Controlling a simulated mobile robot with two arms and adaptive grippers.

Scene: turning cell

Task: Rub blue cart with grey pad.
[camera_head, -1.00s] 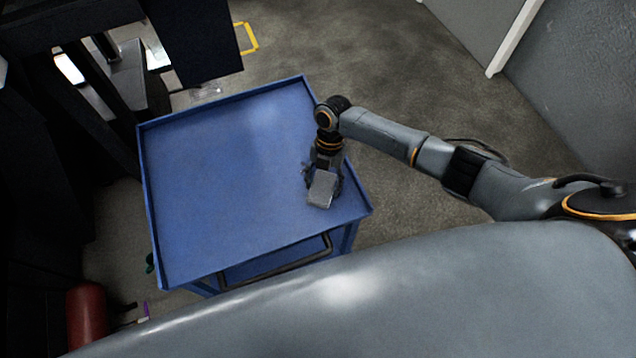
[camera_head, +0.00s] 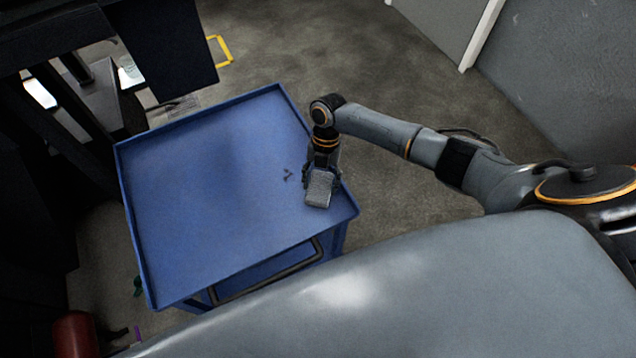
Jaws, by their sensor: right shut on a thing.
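The blue cart (camera_head: 205,190) stands in front of me with a bare, rimmed top and a dark handle on its near side. My right gripper (camera_head: 320,183) is over the right part of the cart top, pointing down. It is shut on the grey pad (camera_head: 319,190), a small light-grey block. The pad is at or just above the cart top; I cannot tell whether it touches. A small dark mark (camera_head: 288,175) shows on the cart top just left of the gripper. My left gripper is not in view.
A dark machine (camera_head: 160,45) stands close behind and left of the cart. A red cylinder (camera_head: 75,335) is at the lower left. A grey wall (camera_head: 560,80) is at the upper right. Open concrete floor (camera_head: 330,50) lies behind the cart and to its right.

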